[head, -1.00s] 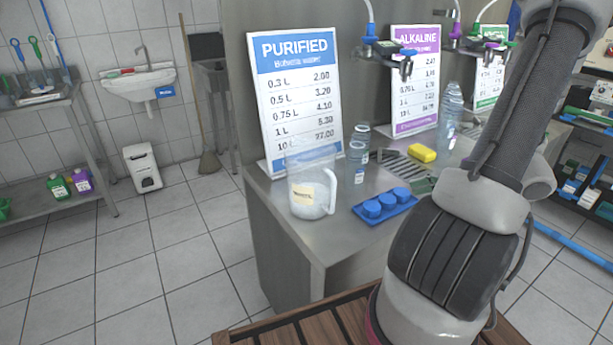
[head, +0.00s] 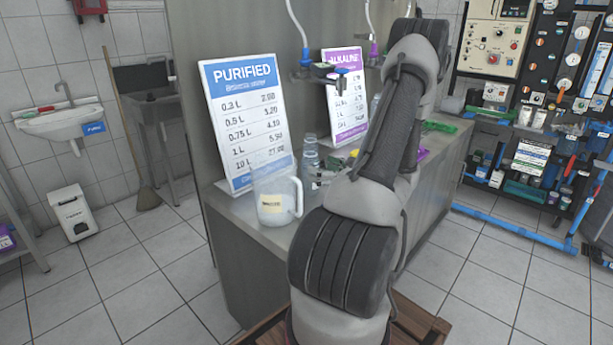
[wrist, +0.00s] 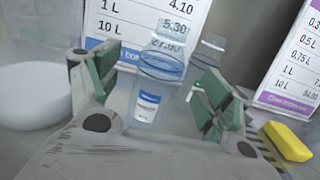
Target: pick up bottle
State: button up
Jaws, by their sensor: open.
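A clear bottle (wrist: 147,106) with a blue ring and a white-and-blue label stands upright, framed between the fingers of my gripper (wrist: 158,82) in the wrist view. My gripper is open, its green pads apart on either side of the bottle in the picture; I cannot tell whether either pad touches it. A second clear bottle (wrist: 208,58) stands just behind and to the right. In the head view a clear bottle (head: 310,152) shows on the steel counter (head: 240,218), beside the price board. My arm hides much of the area around the gripper there.
A clear jug (head: 277,200) stands at the counter's near left end; it also fills the wrist view's left edge (wrist: 32,95). The PURIFIED board (head: 245,120) stands behind the bottles. A yellow block (wrist: 287,141) lies right of the gripper. Taps hang above.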

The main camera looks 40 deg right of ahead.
aim_at(310, 163)
jog(key=w, duration=0.5)
jog(key=shift+w+a, duration=0.15)
jog(key=shift+w, duration=0.25)
jog(key=shift+c, duration=0.3)
jog(key=c, duration=0.8)
